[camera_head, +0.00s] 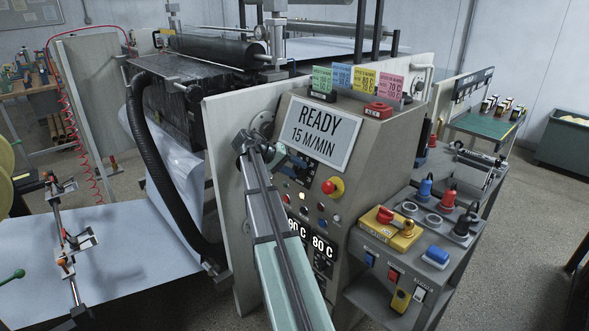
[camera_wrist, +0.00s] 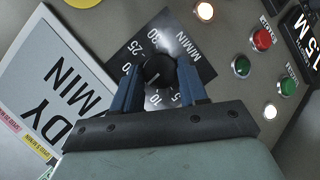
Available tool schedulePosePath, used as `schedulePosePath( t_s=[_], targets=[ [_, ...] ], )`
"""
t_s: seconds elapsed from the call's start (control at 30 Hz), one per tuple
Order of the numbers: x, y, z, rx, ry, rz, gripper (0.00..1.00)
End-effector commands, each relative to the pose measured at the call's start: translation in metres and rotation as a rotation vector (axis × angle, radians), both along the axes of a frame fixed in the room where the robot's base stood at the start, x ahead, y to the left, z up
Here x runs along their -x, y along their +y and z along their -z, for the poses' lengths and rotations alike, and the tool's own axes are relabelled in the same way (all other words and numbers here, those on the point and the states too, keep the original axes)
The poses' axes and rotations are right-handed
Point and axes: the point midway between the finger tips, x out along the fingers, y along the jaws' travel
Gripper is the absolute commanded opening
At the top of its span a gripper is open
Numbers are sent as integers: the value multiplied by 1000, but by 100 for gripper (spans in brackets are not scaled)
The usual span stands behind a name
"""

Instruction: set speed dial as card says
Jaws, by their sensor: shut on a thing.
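The speed dial (camera_wrist: 160,70) is a black round knob on a dark square plate marked M/MIN in the wrist view. My gripper (camera_wrist: 161,82) is shut on the knob, with one blue finger on each side. The knob's pale pointer line faces the lower left of that view; fingers hide part of the scale. The display (camera_head: 320,133) reads READY, 15 M/MIN. A green card (camera_head: 322,79), a blue card (camera_head: 342,76), a yellow card (camera_head: 363,79) and a pink card (camera_head: 391,87) stand on the console top. Their small print is hard to read.
A red and yellow stop button (camera_head: 332,187) and several small buttons sit on the console face near the dial. Lower readouts (camera_head: 310,240) show 90 C and 80 C. A side shelf (camera_head: 450,216) carries a yellow box with a red handle (camera_head: 390,226).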

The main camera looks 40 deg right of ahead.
Motion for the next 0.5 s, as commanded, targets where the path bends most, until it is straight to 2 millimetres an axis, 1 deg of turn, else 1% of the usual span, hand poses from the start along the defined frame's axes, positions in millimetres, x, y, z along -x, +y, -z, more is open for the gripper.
schedulePosePath(
  t_s=[0.2, 0.5],
  targets=[
    [0, 0, 1, -2, -45, 19, 12],
    [0, 0, 1, -2, -54, 23, 12]
  ],
)
